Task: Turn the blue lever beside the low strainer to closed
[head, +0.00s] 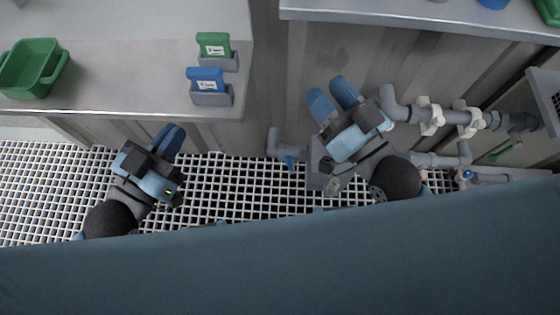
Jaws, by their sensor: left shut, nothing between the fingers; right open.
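A small blue part (289,162), possibly a lever, shows beside the lower end of a grey elbow pipe (274,141), left of my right gripper. Another small blue part (467,174) sits on the low pipework at the right. I cannot tell which is the lever by the low strainer, nor its position; the strainer is not clearly recognisable. My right gripper (333,95) is open and empty, its two blue fingers apart, above the pipework; its arm hides part of the pipes. My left gripper (174,138) is shut and empty, over the grating near the left counter.
A green basket (28,70), a green card box (214,46) and a blue card box (206,80) stand on the left counter (130,75). A grey pipe with white clamps (430,115) runs at the right, near a green handle (506,151). White grating (235,190) covers the floor.

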